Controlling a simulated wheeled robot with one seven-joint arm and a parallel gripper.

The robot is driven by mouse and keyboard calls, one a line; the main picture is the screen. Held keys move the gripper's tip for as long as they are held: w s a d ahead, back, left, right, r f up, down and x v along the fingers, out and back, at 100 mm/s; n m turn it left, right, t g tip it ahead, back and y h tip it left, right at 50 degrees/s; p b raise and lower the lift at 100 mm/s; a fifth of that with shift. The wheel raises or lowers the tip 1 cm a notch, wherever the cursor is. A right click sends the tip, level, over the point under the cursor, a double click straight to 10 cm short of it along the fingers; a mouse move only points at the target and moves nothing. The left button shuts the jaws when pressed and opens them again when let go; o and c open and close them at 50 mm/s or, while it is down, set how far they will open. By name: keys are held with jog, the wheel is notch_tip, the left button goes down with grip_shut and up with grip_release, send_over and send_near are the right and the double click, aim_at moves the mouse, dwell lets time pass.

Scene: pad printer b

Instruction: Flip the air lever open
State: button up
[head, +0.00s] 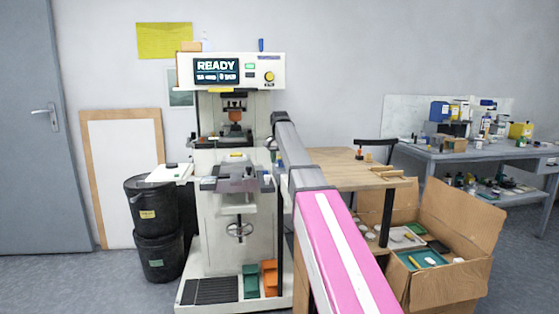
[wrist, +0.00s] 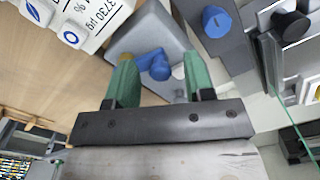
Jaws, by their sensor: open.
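The pad printer (head: 237,170) stands in the middle of the head view with its screen reading READY. In the wrist view, a blue lever (wrist: 158,68) with a brass-coloured fitting (wrist: 124,57) sits against a grey block; it looks like the air lever. My gripper (wrist: 158,62) is open, its two green fingers apart on either side of the blue lever. The lever shows between the fingertips, and I cannot tell whether either finger touches it. In the head view my arm reaches to the printer's right side, and the gripper and lever cannot be made out there.
A blue knob (wrist: 216,21) and a black knob (wrist: 290,26) are near the right finger. A wooden table (head: 350,168) and an open cardboard box (head: 450,255) stand right of the printer. Black bins (head: 152,205) stand left. A workbench (head: 480,152) is farther right.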

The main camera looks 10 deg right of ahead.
grip_shut()
jog(key=shift+s+n, duration=0.35)
jog(key=shift+n, duration=0.4)
jog(key=shift+s+n, duration=0.3)
jog(key=shift+n, duration=0.45)
grip_release()
jog(key=shift+r, duration=0.1)
